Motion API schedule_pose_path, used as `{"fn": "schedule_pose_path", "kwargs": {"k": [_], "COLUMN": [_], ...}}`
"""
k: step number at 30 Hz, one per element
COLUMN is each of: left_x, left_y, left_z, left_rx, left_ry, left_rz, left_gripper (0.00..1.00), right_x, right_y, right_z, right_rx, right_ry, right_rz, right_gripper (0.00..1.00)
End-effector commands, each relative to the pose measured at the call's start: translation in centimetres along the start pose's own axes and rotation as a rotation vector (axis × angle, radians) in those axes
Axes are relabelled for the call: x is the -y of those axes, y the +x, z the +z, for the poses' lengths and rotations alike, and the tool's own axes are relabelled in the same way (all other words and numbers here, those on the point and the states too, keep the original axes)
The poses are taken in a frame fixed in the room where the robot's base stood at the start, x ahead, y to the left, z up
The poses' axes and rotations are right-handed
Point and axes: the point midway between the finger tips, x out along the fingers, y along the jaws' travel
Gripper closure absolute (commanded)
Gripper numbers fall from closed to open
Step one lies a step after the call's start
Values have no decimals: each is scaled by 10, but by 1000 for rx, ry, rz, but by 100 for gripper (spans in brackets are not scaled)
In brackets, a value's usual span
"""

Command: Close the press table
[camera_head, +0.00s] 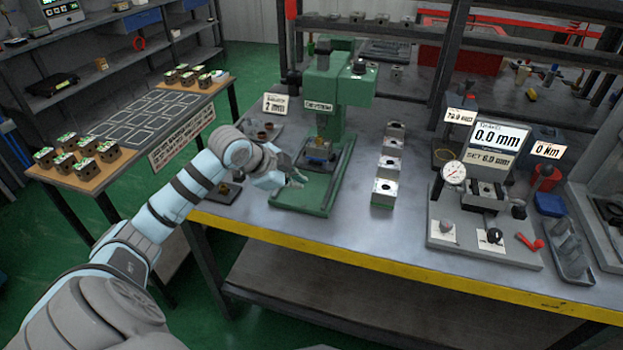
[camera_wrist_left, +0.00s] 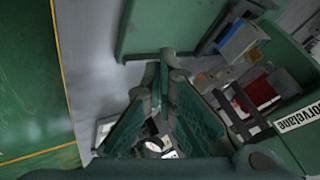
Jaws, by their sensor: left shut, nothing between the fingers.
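The green press (camera_head: 340,90) stands on the workbench, its green base (camera_head: 302,197) reaching toward the front edge. A small dark fixture with a brass-coloured part (camera_head: 318,152) sits under the press head; I cannot tell clearly which part is the sliding table. My left gripper (camera_head: 299,181) is shut and empty, low over the left side of the green base. In the left wrist view, its fingertips (camera_wrist_left: 166,60) meet close to the green base (camera_wrist_left: 165,25). Whether they touch it is unclear. My right gripper is not in view.
A column of metal blocks (camera_head: 388,165) stands right of the press. A gauge station (camera_head: 485,205) with displays is farther right. A side table (camera_head: 140,120) at left holds several small valve blocks. The bench (camera_head: 340,232) is bare between the press base and the yellow front edge.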

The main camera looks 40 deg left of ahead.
Motion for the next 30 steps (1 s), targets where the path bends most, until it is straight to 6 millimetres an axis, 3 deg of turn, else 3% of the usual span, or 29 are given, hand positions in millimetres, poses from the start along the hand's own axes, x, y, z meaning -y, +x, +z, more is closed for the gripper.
{"fn": "schedule_pose_path", "kwargs": {"k": [11, 18, 30], "left_x": [2, 34, 39], "left_y": [81, 89, 89], "left_z": [0, -2, 0], "left_rx": [-2, -1, 2], "left_ry": [-5, -3, -5], "left_rz": [-2, -4, -4], "left_gripper": [100, 100, 100], "right_x": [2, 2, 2], "right_y": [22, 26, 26], "right_z": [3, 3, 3], "right_rx": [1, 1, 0], "right_ry": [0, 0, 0], "right_rz": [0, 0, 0], "right_gripper": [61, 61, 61]}}
